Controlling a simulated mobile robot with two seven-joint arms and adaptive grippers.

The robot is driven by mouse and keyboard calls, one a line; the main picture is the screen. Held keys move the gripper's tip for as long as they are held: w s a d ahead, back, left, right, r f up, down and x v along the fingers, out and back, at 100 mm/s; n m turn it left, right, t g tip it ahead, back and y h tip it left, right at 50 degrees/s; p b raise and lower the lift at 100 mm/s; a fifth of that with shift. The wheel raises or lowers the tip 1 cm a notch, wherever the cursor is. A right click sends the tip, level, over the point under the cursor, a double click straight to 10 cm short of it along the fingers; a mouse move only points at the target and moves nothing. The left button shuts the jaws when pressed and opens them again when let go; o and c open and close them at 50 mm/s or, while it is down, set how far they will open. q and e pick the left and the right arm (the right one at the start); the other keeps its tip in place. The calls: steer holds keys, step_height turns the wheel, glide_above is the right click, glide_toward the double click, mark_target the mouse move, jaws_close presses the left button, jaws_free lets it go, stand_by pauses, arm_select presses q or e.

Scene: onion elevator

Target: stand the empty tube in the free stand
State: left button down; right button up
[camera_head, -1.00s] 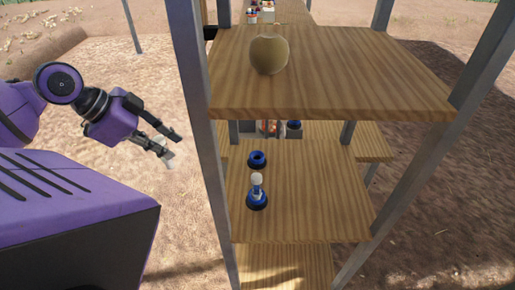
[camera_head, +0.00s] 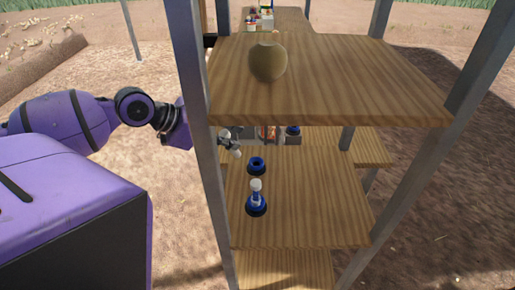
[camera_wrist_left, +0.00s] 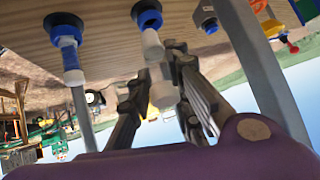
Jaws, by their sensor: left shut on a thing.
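The free stand (camera_head: 257,167), a dark blue ring-shaped holder, sits on the middle wooden shelf. In front of it, another stand (camera_head: 257,208) holds an upright tube with blue contents and a whitish top (camera_head: 256,186). My left gripper (camera_head: 231,143) reaches in past the left post, behind and left of the free stand. In the left wrist view it is shut on the pale, clear empty tube (camera_wrist_left: 163,92). The tube's far end points towards the free stand (camera_wrist_left: 147,14); whether they touch I cannot tell. My right gripper is not in view.
A grey post (camera_head: 201,150) stands beside my left arm and hides part of it. An upper shelf (camera_head: 340,80) bearing a round beige vessel (camera_head: 267,62) overhangs the back. The right half of the middle shelf (camera_head: 320,200) is clear.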

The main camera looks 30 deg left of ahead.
arm_select(q)
steer(key=x, duration=0.3)
steer(key=b+x, duration=0.1)
steer(key=x, duration=0.1)
steer(key=b+x, duration=0.1)
steer(key=x, duration=0.2)
steer(key=shift+s+f, duration=0.1)
steer(key=shift+f, duration=0.45)
steer(key=shift+w+d+r+g, duration=0.1)
steer(key=shift+w+r+g, duration=0.2)
steer(key=shift+r, duration=0.15)
steer(key=shift+w+d+g+y, duration=0.35)
steer(key=shift+w+g+y, duration=0.3)
steer(key=shift+g, duration=0.25)
steer(key=shift+d+r+g+y+b, duration=0.1)
steer(key=shift+g+y+b, duration=0.25)
steer(key=shift+g+b, duration=0.05)
steer(key=shift+f, duration=0.8)
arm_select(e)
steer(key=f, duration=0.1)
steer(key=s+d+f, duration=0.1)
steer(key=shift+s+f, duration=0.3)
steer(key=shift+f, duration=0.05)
